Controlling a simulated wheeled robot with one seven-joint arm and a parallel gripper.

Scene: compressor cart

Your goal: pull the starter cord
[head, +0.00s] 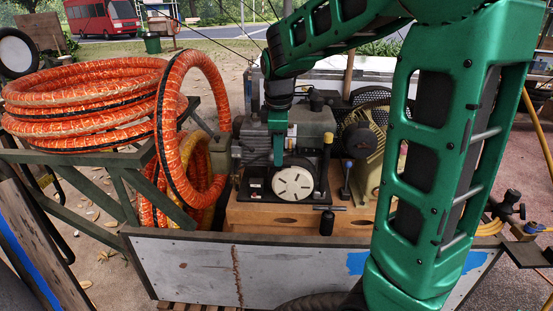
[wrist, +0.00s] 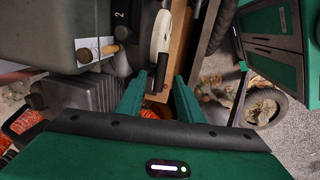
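The engine (head: 300,130) sits on a wooden block, with a round white starter cover (head: 294,183) on its front. In the wrist view, the white cover (wrist: 162,35) is seen nearly edge-on, and a dark grip (wrist: 161,72) lies just beyond the gap between my fingertips. My gripper (wrist: 160,82) is open, with its two green fingers apart and nothing clearly held. In the head view, my gripper (head: 278,160) points down beside the engine, above the cover. I see no cord drawn out.
Orange hoses (head: 85,105) are coiled on a green rack (head: 120,165) at left. A yellowish compressor part (head: 368,155) is further right. The cart's grey front panel (head: 190,268) runs below.

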